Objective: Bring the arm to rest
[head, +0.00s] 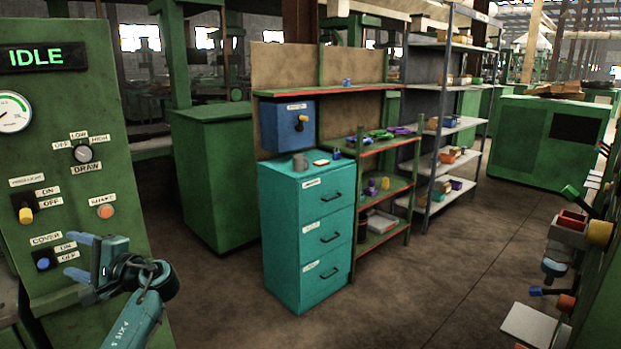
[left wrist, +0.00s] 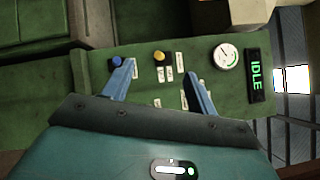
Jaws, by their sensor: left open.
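My left gripper (head: 75,264) is in front of the lower part of a green control panel (head: 75,120) at the left of the head view. It is open, with two blue fingers apart and nothing between them; the left wrist view also shows the open fingers (left wrist: 158,72) facing the panel. The panel has a lit display (head: 36,58) reading IDLE, a gauge (head: 12,112), a DRAW knob (head: 83,153), a yellow-tipped switch (head: 25,213), a blue-tipped COVER switch (head: 43,262) and an orange button (head: 105,211). The fingers look apart from the switches. My right gripper is not seen.
Another green machine face with protruding controls (head: 600,233) is at the far right. The floor (head: 430,270) between is clear.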

